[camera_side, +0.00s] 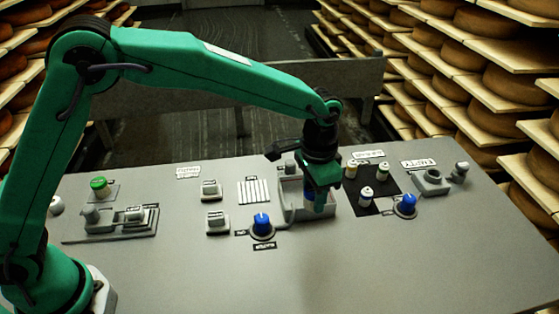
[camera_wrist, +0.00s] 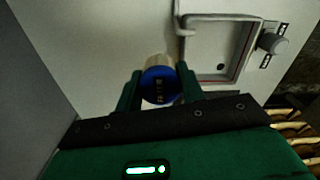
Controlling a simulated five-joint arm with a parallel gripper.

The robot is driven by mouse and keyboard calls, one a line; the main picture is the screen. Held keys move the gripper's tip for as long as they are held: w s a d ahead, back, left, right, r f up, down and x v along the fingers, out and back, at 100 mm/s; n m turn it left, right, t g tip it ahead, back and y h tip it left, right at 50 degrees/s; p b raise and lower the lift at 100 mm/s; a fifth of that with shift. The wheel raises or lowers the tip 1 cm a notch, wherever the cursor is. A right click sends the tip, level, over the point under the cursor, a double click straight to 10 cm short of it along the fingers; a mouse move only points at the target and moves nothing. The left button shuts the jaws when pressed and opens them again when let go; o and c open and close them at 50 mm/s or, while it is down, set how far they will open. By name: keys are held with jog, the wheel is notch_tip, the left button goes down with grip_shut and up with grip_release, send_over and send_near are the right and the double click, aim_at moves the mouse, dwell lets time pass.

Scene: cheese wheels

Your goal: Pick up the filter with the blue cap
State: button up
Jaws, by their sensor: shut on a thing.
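My gripper (camera_side: 316,196) is over the grey open-topped tray (camera_side: 296,213) near the middle of the panel. In the wrist view, its two green fingers (camera_wrist: 159,82) are shut on either side of the filter with the blue cap (camera_wrist: 160,92). The round blue cap faces the wrist camera, and dark marks show on it. A pale part of the filter shows beyond the cap. In the side view the fingers hide most of the filter. In the wrist view the tray (camera_wrist: 184,38) looks empty, and the filter appears near its corner. Its exact height cannot be told.
Blue knobs stand in front of the tray (camera_side: 262,224) and right of the mat (camera_side: 407,203). The panel's front is clear.

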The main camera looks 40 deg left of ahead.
jog(key=shift+s+d+r, duration=0.5)
jog(key=shift+s, duration=0.1)
jog(key=shift+a, duration=0.15)
jog(key=s+a, duration=0.3)
jog(key=a, duration=0.7)
send_over(253, 191)
notch_tip(253, 191, down, 7)
jog(key=shift+r, duration=0.15)
dwell(0.4)
jog(key=shift+f, duration=2.05)
jog(key=shift+f, duration=0.1)
